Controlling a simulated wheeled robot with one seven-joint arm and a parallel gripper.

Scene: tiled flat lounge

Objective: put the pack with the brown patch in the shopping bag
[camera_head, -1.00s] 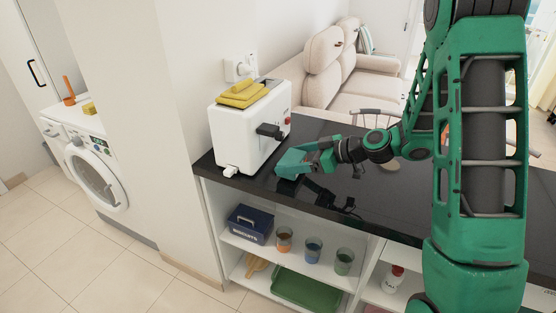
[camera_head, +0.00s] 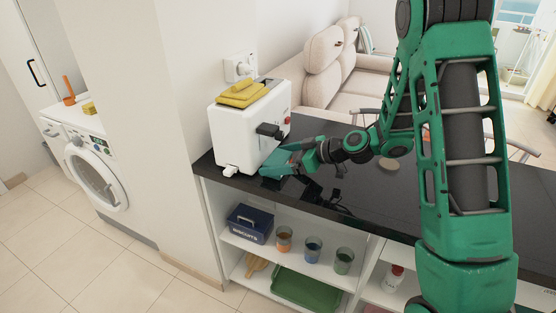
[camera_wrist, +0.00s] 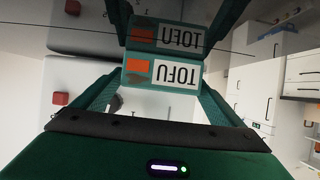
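The tofu pack (camera_wrist: 163,77) shows in the wrist view, with a white TOFU label and an orange-brown patch. The lettering appears upside down. My gripper (camera_head: 282,163) is low over the counter beside the white toaster. In the wrist view its fingers (camera_wrist: 162,82) meet the pack at both ends and appear shut on it. A darker copy of the label above the pack looks like its reflection in the glossy counter. The pack is on or just above the counter; I cannot tell which. No shopping bag is in view.
The toaster (camera_head: 237,139) with a yellow cloth (camera_head: 242,95) stands close left of my gripper. The black counter (camera_head: 345,195) is mostly clear, with a round object (camera_head: 390,165) farther right. Below are a dark blue box (camera_head: 250,224), several glasses and a green tray (camera_head: 305,290).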

